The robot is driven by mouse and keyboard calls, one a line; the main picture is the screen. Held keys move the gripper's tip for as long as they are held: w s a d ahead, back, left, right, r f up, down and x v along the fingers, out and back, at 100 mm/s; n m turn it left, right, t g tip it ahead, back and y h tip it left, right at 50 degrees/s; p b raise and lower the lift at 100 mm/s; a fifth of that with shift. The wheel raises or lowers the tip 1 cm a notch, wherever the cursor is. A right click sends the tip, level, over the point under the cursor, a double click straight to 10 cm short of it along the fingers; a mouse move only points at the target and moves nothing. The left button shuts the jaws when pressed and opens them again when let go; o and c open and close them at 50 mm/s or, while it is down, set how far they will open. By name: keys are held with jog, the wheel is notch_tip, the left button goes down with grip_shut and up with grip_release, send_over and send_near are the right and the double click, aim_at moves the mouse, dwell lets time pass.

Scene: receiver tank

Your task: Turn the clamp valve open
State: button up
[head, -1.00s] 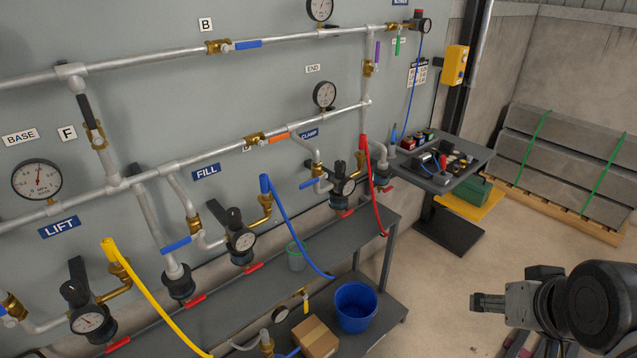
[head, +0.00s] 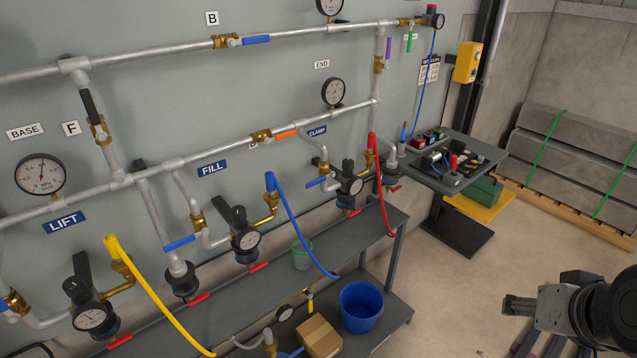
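The CLAMP label (head: 317,131) is on the grey wall panel, right of centre. Below it a branch pipe carries a brass valve (head: 324,168) with a blue lever (head: 317,182). The lever points left and slightly down, across the pipe. Right beside it is a black regulator with a round gauge (head: 356,186). My gripper (head: 508,305) is at the lower right, over the floor, pointing left. It is well apart from the valve and touches nothing visible. Its fingers are seen side-on, so their opening is unclear.
A red hose (head: 379,185) and a blue hose (head: 290,225) hang either side of the clamp branch. A grey bench (head: 375,230) runs below, with a blue bucket (head: 361,306) on its lower shelf. A tool table (head: 470,181) stands at right. The floor between is free.

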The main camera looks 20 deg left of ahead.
jog(key=w+a+f+m+g+y+b, duration=0.15)
jog(key=w+a+y+b, duration=0.25)
jog(key=w+a+y, duration=1.1)
jog(key=g+y+b, duration=0.2)
jog(key=g, duration=0.1)
send_near(316, 183)
jog(key=shift+t, duration=0.35)
jog(key=a, duration=0.3)
jog(key=w+a, duration=0.1)
jog(key=a, duration=0.3)
jog(key=a+b, duration=0.1)
jog(key=a, duration=0.2)
jog(key=shift+w+a+f, duration=0.15)
jog(key=shift+w+f, duration=0.1)
jog(key=shift+w, duration=0.1)
jog(key=shift+c, duration=0.3)
grip_shut()
